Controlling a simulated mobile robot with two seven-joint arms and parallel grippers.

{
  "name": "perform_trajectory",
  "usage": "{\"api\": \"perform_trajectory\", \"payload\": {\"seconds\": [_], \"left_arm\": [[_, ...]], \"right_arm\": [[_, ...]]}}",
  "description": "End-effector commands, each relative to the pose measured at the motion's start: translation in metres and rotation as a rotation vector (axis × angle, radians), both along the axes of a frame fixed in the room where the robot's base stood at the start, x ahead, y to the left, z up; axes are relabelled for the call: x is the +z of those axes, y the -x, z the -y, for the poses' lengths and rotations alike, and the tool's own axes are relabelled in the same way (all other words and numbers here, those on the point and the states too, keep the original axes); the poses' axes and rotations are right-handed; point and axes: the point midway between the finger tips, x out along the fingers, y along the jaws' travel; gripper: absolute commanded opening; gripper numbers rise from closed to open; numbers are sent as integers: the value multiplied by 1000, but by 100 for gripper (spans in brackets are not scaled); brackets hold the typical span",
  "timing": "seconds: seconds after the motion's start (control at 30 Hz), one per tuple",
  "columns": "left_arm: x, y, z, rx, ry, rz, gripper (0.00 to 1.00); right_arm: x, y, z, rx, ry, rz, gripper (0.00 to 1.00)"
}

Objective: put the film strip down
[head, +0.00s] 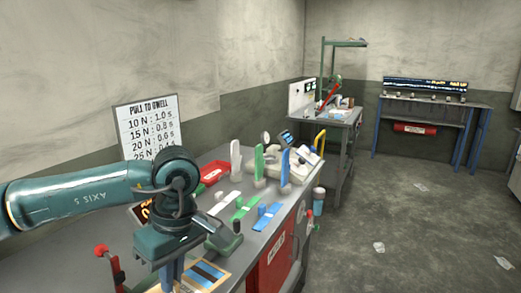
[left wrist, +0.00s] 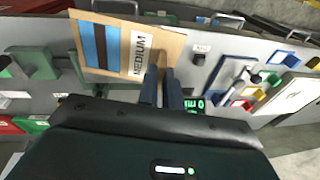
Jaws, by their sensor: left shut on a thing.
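My left gripper (head: 172,278) is low over the near part of the grey bench (head: 70,262), beside a tan board (head: 222,267) with blue and dark bands. In the left wrist view the two fingers (left wrist: 161,88) are close together in front of the same board (left wrist: 178,50), which carries a "MEDIUM" label. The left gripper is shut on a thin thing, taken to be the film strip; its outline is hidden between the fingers. White (head: 223,203), green (head: 245,208) and blue (head: 267,215) flat strips lie farther along the bench. My right gripper is not in view.
Upright white (head: 235,157), green (head: 259,161) and blue (head: 285,166) pieces stand behind the strips. A red tray (head: 213,172) is by the wall. A red-knobbed post (head: 102,250) rises left of the gripper. A "PULL TO DWELL" sign (head: 148,125) stands behind.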

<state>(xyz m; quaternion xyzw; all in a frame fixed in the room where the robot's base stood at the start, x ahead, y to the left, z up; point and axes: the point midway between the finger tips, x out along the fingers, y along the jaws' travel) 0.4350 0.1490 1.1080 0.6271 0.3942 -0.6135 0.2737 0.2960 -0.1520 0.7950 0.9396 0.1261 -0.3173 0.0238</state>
Motion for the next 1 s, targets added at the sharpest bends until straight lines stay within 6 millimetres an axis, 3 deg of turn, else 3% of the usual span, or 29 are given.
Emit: {"api": "perform_trajectory", "payload": {"seconds": [0.03,0.2,0.43,0.73,1.0], "left_arm": [[-15,7,6,-144,1,-5,0],[-48,26,22,-588,2,-3,0],[-73,45,37,-968,3,-1,0],[-87,60,47,-1234,2,0,0],[-88,48,7,-1118,0,-1,0]], "right_arm": [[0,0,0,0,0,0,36],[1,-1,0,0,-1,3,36],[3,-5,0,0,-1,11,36],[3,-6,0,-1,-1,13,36],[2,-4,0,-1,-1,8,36]]}}
